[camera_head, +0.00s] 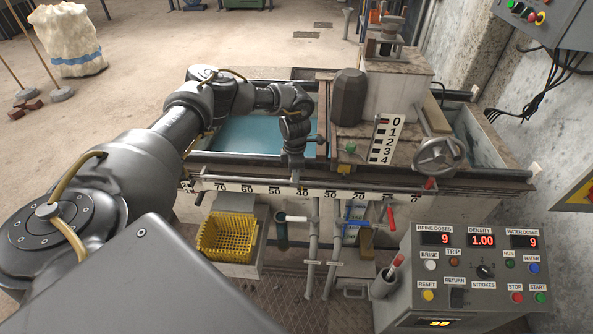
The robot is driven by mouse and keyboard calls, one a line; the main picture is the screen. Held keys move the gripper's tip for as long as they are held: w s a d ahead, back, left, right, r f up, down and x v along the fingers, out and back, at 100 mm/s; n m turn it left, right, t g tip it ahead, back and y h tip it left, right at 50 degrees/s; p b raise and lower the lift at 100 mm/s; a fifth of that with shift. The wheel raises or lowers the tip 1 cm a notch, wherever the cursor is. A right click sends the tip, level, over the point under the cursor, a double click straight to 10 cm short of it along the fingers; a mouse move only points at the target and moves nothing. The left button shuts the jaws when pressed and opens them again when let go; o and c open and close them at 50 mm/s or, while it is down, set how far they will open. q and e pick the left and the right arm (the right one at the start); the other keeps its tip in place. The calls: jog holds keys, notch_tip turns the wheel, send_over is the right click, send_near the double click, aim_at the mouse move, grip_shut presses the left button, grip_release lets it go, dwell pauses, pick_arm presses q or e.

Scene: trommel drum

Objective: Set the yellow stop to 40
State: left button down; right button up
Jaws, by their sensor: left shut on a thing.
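The long white scale (316,192) runs along the tank's front rail, with numbers falling from 70 at the left to 0 at the right. My left gripper (297,177) points down at this rail, close to the 40 mark. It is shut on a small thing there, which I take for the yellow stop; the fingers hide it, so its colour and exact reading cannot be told. A separate small yellow piece (343,169) shows on the rail further right, below a green knob (351,147). My right gripper is not in view.
A carriage with a 0 to 4 plate (385,139) and a handwheel (440,155) stand right of my gripper. Pipes with white, blue and red handles (391,218) are below the scale. A yellow basket (228,237) sits at lower left, a control panel (465,270) at lower right.

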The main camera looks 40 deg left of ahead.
pick_arm(q)
jog(key=c, duration=1.3)
grip_release()
jog(key=shift+r, duration=0.1)
notch_tip(320, 180, up, 9)
jog(key=shift+r, duration=0.85)
jog(key=shift+d+f, duration=0.1)
